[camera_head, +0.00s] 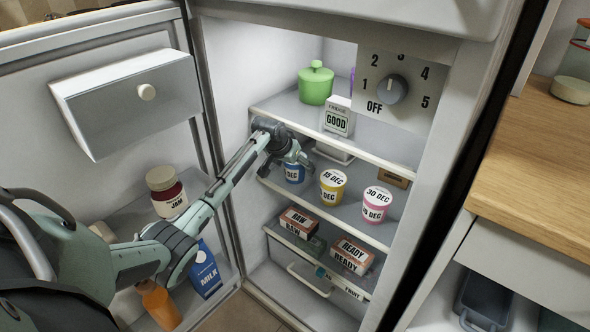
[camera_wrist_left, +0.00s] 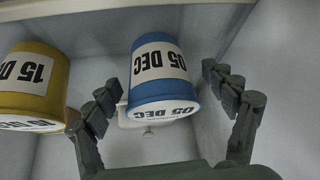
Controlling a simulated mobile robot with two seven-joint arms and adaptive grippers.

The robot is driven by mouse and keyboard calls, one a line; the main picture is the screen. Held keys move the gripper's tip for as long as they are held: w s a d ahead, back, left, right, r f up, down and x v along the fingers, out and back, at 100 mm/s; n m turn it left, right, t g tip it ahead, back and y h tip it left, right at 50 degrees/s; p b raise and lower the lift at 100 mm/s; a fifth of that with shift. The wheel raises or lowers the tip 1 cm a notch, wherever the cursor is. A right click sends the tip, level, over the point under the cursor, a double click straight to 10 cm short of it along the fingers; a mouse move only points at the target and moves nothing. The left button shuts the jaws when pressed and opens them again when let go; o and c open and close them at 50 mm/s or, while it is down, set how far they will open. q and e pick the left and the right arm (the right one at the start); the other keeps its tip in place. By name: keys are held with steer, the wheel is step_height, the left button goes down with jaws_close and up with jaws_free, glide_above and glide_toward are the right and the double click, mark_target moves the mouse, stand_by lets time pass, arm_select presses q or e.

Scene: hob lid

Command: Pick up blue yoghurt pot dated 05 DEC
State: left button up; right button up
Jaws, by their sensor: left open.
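The blue yoghurt pot (camera_head: 293,173) stands on the middle fridge shelf, partly hidden behind my left gripper in the head view. In the left wrist view the blue pot (camera_wrist_left: 163,80) appears upside down and its label reads 05 DEC. My left gripper (camera_head: 292,162) is open at the pot. In the left wrist view the fingers of my left gripper (camera_wrist_left: 164,103) are spread to either side of the pot, with gaps between them and it. My right gripper is not in view.
A yellow pot dated 15 DEC (camera_head: 332,187) stands beside the blue one, and a pink pot dated 30 DEC (camera_head: 375,205) stands further right. The upper shelf (camera_head: 375,155) is above. The open fridge door (camera_head: 130,135) is at left.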

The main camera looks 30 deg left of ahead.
arm_select(q)
steer(key=shift+w+f, duration=0.2)
steer(key=shift+c, duration=0.5)
steer(key=c, duration=1.2)
steer(key=shift+c, duration=0.8)
steer(key=shift+r, duration=0.15)
